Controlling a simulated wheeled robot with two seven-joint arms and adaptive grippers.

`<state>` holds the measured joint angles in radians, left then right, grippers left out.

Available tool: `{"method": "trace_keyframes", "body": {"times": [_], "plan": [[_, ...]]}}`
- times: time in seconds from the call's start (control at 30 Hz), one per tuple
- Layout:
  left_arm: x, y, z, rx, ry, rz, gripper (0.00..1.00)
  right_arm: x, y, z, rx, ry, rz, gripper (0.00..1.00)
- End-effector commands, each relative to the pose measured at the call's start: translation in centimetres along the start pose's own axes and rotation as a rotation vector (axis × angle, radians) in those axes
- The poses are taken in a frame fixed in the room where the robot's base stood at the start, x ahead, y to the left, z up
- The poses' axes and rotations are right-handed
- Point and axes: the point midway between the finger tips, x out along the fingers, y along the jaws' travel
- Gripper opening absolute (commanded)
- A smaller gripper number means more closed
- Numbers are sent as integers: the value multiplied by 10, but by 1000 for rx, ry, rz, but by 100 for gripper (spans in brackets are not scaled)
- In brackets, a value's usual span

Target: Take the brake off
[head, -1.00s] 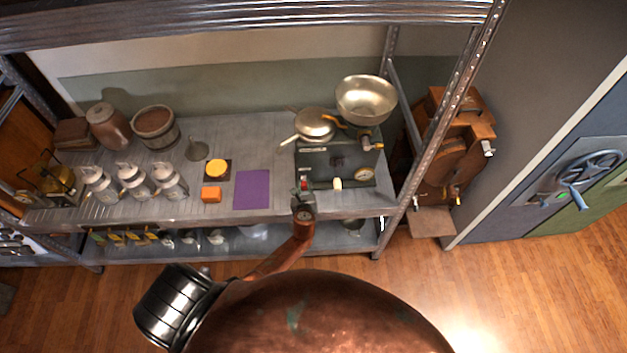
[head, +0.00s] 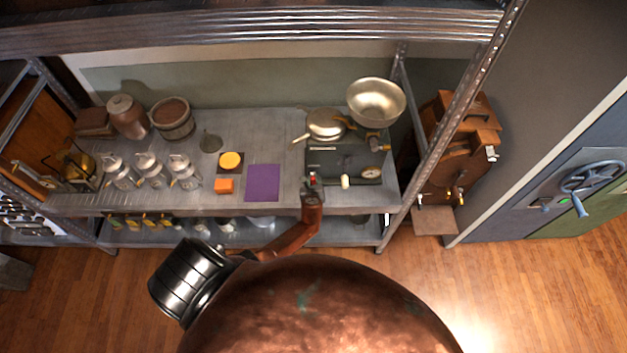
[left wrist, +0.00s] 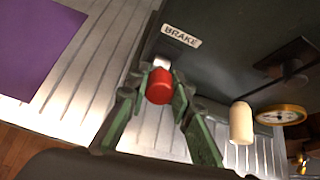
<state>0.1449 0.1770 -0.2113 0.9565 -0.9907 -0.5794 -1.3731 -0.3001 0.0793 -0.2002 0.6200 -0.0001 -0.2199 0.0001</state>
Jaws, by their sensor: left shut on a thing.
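A dark green machine (head: 330,158) stands at the right end of the shelf's top board. A red brake knob (left wrist: 158,87) sticks out of its front beside a white "BRAKE" label (left wrist: 181,37) in the left wrist view. My left gripper (left wrist: 156,92) has its green fingers on both sides of the knob and is shut on it. In the head view the left gripper (head: 312,187) is at the machine's front left corner, and its wrist covers part of that corner. My right gripper is in neither view.
A cream handle (head: 346,181) and a round gauge (head: 372,172) sit on the machine right of the knob. A metal bowl (head: 376,101) and a pan (head: 326,124) are above it. A purple mat (head: 262,183) lies to the left. A shelf post (head: 452,120) stands at right.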

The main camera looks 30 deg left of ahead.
Motion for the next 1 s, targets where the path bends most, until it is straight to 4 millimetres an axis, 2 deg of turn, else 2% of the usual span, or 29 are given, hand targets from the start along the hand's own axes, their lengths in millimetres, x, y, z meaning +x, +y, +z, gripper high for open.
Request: {"method": "trace_keyframes", "body": {"times": [0.07, 0.1, 0.37, 0.77, 1.0], "plan": [[0, 0, 0, -1, 0, -1, 0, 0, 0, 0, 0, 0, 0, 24], [0, 0, 0, -1, 0, -1, 21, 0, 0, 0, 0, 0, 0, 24], [0, 0, 1, 0, -1, 0, 39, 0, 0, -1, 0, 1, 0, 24], [-6, 0, 0, 0, -2, -1, 39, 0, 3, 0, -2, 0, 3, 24], [-39, 0, 0, -2, -1, -2, 39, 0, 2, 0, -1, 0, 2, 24]]}}
